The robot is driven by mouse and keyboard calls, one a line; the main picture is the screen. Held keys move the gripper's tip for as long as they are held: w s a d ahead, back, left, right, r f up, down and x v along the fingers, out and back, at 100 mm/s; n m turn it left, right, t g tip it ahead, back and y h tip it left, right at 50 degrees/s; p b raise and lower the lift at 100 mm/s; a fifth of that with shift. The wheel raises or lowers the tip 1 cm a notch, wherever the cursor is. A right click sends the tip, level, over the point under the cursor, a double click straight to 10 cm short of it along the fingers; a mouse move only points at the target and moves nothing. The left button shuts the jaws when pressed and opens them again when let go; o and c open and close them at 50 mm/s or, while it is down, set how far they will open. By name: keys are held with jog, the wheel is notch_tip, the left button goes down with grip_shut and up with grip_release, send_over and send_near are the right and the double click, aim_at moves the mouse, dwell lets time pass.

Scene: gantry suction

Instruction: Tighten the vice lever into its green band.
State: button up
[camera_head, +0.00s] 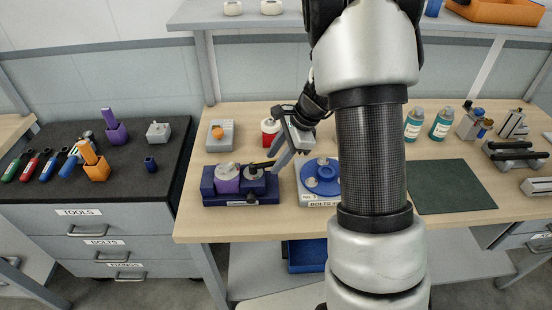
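The vice (210,187) is a dark blue block on the workbench, left of centre. A dark lever (264,165) with a bit of yellow lies at the hub, reaching toward my gripper. My gripper (277,164) is just above and right of the hub, its grey fingers slanting down to the lever's end. Whether they touch or grip it is too small to tell. I cannot make out a green band.
A blue round fixture (322,177) on a pale base labelled "BOLTS" stands close right of the vice. A red can (270,131) and a grey box (220,136) stand behind. My arm hides the middle of the bench. A dark green mat (450,186) lies right.

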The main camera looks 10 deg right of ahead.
jog(key=shift+f, duration=0.15)
grip_shut()
jog(key=shift+s, duration=0.1)
jog(key=s+m, duration=0.1)
jog(key=m, duration=0.1)
jog(key=s+m+t+h, duration=0.1)
jog(key=m, duration=0.1)
jog(key=shift+s+a, duration=0.1)
jog(key=shift+a, duration=0.3)
jog(key=shift+s+a+m+t+h+p, duration=0.15)
jog(key=shift+s+a+m+t+h, duration=0.15)
jog(key=shift+m, duration=0.5)
jog(key=shift+s+a+m+t+h+p, duration=0.15)
jog(key=shift+s+a+m+h, duration=0.15)
jog(key=shift+m, duration=0.5)
jog(key=shift+s+a+m+t+h+p, duration=0.15)
jog(key=shift+s+m+t+h, duration=0.15)
jog(key=shift+m, duration=0.5)
grip_release()
jog(key=shift+s, duration=0.1)
